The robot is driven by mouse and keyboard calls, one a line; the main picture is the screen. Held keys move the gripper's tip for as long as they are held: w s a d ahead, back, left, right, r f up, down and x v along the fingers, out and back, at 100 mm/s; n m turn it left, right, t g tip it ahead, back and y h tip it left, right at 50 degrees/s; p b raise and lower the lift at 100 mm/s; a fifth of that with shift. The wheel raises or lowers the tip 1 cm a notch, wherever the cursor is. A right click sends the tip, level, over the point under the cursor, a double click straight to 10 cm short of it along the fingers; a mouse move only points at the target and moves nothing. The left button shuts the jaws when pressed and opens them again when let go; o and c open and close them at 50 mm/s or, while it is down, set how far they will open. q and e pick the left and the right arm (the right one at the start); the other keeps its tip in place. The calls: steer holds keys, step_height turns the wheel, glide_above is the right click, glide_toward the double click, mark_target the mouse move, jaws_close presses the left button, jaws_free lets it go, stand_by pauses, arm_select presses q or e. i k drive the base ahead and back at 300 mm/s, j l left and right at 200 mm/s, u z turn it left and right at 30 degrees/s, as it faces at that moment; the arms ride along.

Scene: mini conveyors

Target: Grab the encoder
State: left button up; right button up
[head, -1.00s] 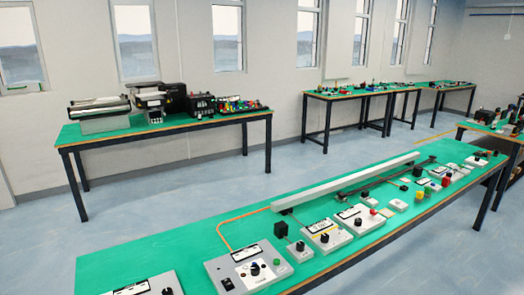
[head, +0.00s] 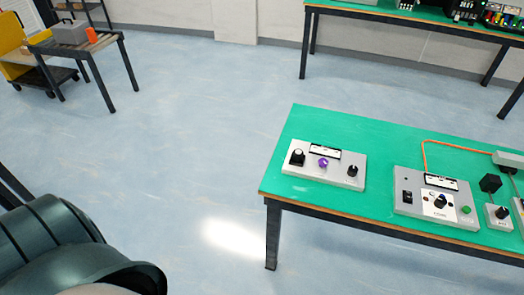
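The green-topped table (head: 330,130) stands at the right of the head view with control boxes on it. A grey box (head: 325,172) near its left end carries a black knob (head: 297,157), a purple knob (head: 323,163), another black knob (head: 353,171) and a small label plate. A second grey box (head: 437,200) to its right has a black switch, a dark knob on a white panel and a green button. I cannot tell from this view which part is the encoder. Neither of my grippers shows in the picture.
Open floor (head: 190,130) lies left of the table. A dark-legged side table (head: 108,40) and a yellow cart (head: 15,68) stand at the far left. Another green table (head: 385,12) stands along the back wall. An orange cable (head: 424,155) runs across the near tabletop.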

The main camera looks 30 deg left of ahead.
mark_target(298, 153)
steer(key=u, duration=0.7)
